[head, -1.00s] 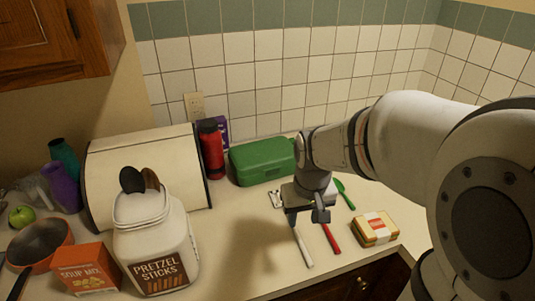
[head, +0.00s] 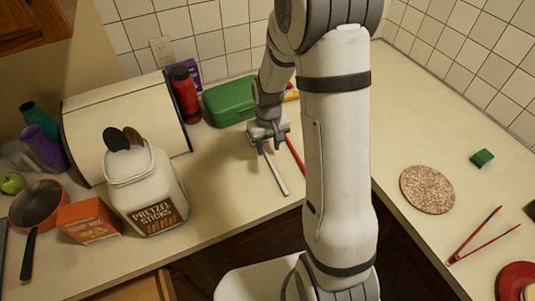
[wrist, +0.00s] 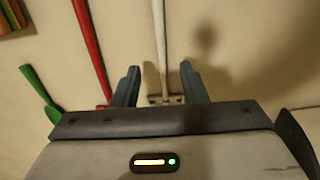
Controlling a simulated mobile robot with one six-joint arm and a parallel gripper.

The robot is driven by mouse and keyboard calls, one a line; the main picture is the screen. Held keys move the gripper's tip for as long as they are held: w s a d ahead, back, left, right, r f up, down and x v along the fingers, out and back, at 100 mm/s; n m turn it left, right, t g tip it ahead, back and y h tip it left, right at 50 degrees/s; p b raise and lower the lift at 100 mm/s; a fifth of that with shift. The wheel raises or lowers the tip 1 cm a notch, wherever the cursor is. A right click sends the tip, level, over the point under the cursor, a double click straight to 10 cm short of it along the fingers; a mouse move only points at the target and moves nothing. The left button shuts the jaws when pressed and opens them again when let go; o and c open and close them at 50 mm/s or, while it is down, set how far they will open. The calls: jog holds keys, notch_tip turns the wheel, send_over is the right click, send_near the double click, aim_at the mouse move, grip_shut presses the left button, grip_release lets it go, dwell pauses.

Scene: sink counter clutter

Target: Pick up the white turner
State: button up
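The white turner (head: 276,175) lies flat on the counter, its pale handle pointing toward the front edge. In the wrist view the turner's handle (wrist: 159,35) runs down between my fingers, and its far end is partly hidden by my gripper body. My gripper (head: 271,150) is low over the back part of the turner. In the wrist view my gripper (wrist: 161,84) is open, with one finger on each side of the turner and visible gaps between. Whether the fingertips touch the counter cannot be told.
A red-handled utensil (wrist: 90,45) lies close left of my fingers in the wrist view, with a green utensil (wrist: 38,88) beyond. A green box (head: 228,103) stands behind my gripper. A pretzel jar (head: 143,187) stands left, with clear counter between.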

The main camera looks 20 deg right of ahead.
aim_at(267, 155)
jog(key=shift+w+a+f+p, duration=0.1)
jog(key=shift+f+p, duration=0.05)
jog(key=shift+f, duration=0.65)
jog(key=shift+w+a+f+p, duration=0.1)
jog(key=shift+f+p, duration=0.05)
jog(key=shift+f, duration=0.65)
jog(key=shift+c, duration=0.3)
grip_shut()
